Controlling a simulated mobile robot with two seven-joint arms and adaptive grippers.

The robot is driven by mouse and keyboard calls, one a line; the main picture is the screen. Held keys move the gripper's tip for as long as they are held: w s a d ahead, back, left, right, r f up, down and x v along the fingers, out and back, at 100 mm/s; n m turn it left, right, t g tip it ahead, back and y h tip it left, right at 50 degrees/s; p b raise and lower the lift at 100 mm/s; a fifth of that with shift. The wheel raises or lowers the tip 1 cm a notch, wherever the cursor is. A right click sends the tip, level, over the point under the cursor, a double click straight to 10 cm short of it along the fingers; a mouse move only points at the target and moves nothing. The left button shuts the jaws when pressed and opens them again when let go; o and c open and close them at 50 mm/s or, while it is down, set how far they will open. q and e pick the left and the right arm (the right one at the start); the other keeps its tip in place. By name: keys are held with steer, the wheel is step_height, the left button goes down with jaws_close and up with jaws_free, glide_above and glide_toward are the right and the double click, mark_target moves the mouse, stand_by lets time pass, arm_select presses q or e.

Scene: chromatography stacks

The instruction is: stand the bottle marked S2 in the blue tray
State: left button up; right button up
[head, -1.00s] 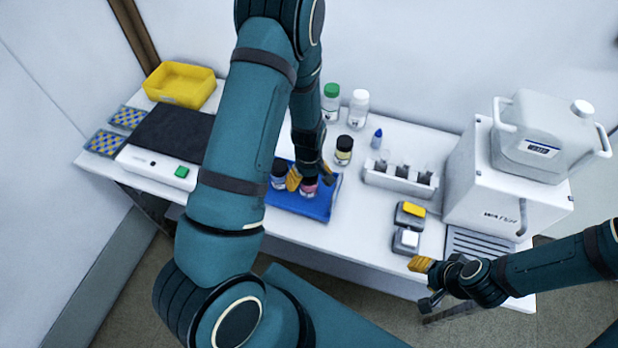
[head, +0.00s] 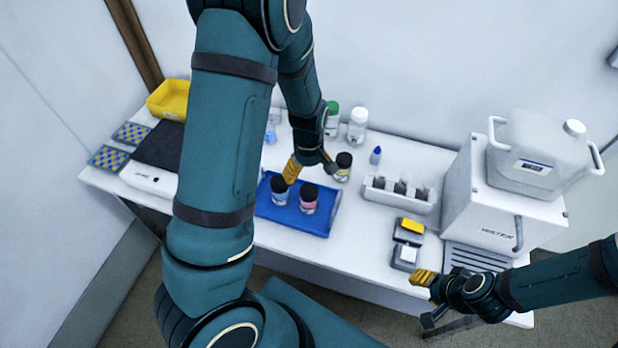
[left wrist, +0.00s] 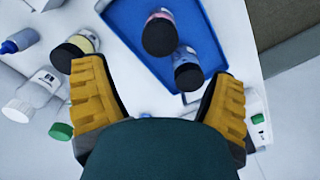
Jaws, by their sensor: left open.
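The blue tray (head: 265,205) lies on the white bench. Two dark-capped bottles stand in it: a blue-labelled bottle (head: 279,192) and a pink-labelled bottle (head: 308,200). They also show in the left wrist view, the pink one (left wrist: 160,32) and the blue one (left wrist: 188,70). A yellow-labelled bottle (head: 343,168) with a black cap stands on the bench behind the tray. I cannot read which bottle is marked S2. My left gripper (head: 311,168) is open and empty, above the tray's back edge. My right gripper (head: 428,298) is open and empty at the bench's front edge.
A green-capped bottle (head: 331,122) and a white bottle (head: 357,127) stand at the back. A white rack (head: 400,200), a small blue dropper bottle (head: 375,156) and a water machine (head: 495,210) are to the right. A yellow bin (head: 168,100) is at the back left.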

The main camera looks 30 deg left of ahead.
arm_select(q)
steer(key=s+d+f+m+h, duration=0.1)
steer(key=s+d+f+m, duration=0.1)
steer(key=d, duration=0.3)
steer(key=s+d+f+m+t+h, duration=0.1)
steer(key=s+d+f+m, duration=0.2)
steer(key=d, duration=0.3)
steer(key=s+d+f+m+t+h, duration=0.1)
steer(key=s+d+f+m, duration=0.2)
steer(key=d, duration=0.3)
steer(key=shift+s+f+m+h, duration=0.15)
steer(key=shift+f+m+h, duration=0.15)
steer(key=shift+f+m, duration=0.35)
steer(key=shift+r, duration=0.15)
